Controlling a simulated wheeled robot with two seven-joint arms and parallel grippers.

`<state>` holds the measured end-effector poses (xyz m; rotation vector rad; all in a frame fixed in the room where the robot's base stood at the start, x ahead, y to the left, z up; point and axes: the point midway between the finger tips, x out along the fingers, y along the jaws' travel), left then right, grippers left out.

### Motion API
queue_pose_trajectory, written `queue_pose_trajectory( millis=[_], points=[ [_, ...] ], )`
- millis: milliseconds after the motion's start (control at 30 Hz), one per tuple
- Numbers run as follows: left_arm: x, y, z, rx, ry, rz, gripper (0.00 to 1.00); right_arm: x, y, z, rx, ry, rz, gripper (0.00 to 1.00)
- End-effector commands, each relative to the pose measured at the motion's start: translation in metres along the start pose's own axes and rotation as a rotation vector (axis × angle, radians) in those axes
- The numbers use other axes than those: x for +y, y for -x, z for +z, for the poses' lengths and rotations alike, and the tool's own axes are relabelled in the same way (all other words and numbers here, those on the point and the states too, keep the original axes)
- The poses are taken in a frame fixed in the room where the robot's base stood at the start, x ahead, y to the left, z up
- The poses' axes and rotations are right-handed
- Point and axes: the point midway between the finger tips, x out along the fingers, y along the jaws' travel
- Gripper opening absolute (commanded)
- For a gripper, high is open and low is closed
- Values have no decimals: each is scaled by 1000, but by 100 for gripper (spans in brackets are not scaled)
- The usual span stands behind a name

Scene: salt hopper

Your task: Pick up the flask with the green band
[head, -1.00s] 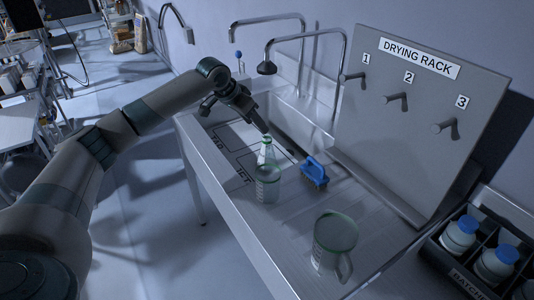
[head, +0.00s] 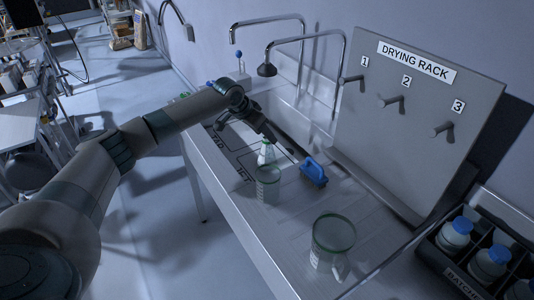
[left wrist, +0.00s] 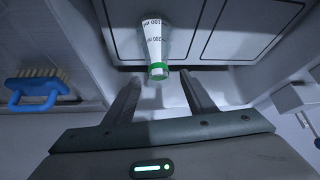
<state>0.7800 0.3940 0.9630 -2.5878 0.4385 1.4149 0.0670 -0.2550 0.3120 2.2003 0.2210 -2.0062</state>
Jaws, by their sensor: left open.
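The flask with the green band (head: 266,156) stands upright on the sink counter, pale and cone-shaped. In the left wrist view the flask (left wrist: 152,42) lies just beyond the fingertips, its green band (left wrist: 158,70) nearest to me and its volume marks readable. My left gripper (left wrist: 162,90) is open and empty, its two fingers to either side below the band, not touching the flask. In the head view my left gripper (head: 272,137) is beside and behind the flask's top. My right gripper is out of view.
A blue brush (head: 314,172) lies right of the flask and also shows in the left wrist view (left wrist: 34,90). A large green-rimmed jug (head: 332,245) stands nearer. The drying rack (head: 420,120) has empty pegs. A crate (head: 437,258) holds blue-capped bottles. Taps (head: 266,70) rise behind the sink.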

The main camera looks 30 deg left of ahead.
Motion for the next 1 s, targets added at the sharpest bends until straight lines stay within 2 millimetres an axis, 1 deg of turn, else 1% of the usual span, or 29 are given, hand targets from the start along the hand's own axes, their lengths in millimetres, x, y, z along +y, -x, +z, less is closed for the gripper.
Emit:
queue_pose_trajectory(
  millis=[33, 133, 267, 767, 800, 867, 900, 967, 1000],
  points=[
    [2, -4, -2, -1, 1, 1, 50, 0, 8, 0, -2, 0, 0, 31],
    [2, -17, -1, -1, 1, 1, 50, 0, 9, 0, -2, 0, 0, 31],
    [2, -26, 0, 0, 1, -1, 50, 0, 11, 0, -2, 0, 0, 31],
    [2, -28, 0, 1, 0, -1, 50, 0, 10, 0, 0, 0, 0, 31],
    [2, -28, 0, 1, 0, -1, 41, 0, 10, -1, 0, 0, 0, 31],
    [2, -28, 0, 1, 0, -1, 27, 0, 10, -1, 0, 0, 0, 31],
    [2, -28, 0, 1, 0, -1, 17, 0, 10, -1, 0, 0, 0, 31],
    [2, -28, 0, 1, 0, -1, 3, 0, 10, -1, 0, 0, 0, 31],
    [1, -28, 0, 0, 0, -1, 0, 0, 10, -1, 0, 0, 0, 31]
  ],
)
